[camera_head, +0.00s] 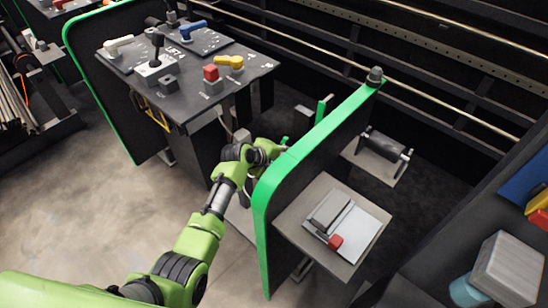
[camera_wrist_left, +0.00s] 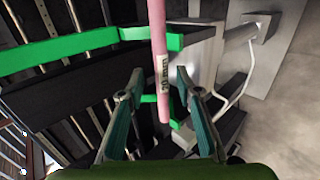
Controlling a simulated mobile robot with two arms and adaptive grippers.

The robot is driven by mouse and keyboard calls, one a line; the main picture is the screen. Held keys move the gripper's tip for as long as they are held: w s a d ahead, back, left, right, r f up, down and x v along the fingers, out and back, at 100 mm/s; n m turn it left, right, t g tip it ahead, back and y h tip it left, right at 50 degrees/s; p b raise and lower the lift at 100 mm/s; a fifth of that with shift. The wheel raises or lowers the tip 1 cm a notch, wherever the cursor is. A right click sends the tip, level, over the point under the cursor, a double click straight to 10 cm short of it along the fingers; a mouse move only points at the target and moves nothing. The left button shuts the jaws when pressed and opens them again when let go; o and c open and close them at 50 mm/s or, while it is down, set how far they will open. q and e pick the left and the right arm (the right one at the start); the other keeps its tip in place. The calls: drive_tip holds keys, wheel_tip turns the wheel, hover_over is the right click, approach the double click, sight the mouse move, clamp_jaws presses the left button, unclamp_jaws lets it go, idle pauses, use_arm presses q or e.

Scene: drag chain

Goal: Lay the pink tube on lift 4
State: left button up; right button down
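The pink tube (camera_wrist_left: 160,62) shows in the left wrist view, running down from the top edge and marked "20 mm". Its lower end lies between the fingers of my left gripper (camera_wrist_left: 160,80). The fingers are spread, with a visible gap on each side of the tube. In the head view my left arm reaches in behind a green-edged panel, and the fingers and tube cannot be made out there. Lettering that seems to read "LIFT 4" is on the dark control desk (camera_head: 262,68). I cannot tell which part is lift 4 itself. My right gripper is out of view.
The green-edged panel (camera_head: 262,215) stands close beside my left arm. Green bars (camera_wrist_left: 90,50) lie close behind the tube. The floor (camera_head: 130,210) at left is clear.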

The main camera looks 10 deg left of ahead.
use_arm(q)
drive_tip(key=v, duration=0.8)
idle(0.5)
